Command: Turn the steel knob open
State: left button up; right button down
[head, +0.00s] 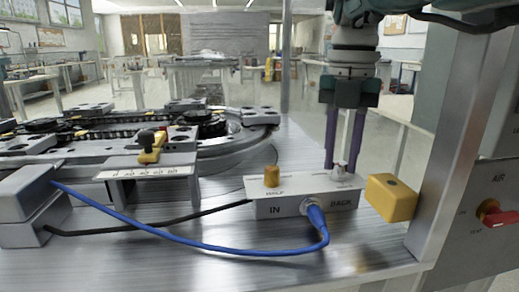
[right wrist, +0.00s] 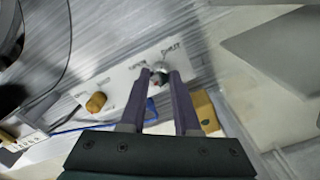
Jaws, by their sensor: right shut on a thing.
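The steel knob (head: 340,169) is a small silvery knob on top of a grey box (head: 270,209) marked IN and BACK. My right gripper (head: 342,160) comes down from above with its two purple fingers on either side of the knob, shut on it. In the right wrist view the knob (right wrist: 159,74) shows between the fingertips (right wrist: 160,78), near lettering on the box top. My left gripper is in neither view.
A brass knob (head: 271,176) stands on the same box, to the left. A blue hose (head: 200,243) plugs into the box front. A yellow block (head: 391,198) sits just right of the box, near a metal post (head: 455,130). A ring track (head: 225,145) lies behind left.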

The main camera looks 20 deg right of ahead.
aim_at(340, 162)
dwell(0.4)
jog(key=c, duration=0.6)
grip_release()
notch_tip(340, 162, up, 10)
jog(key=shift+p, duration=0.9)
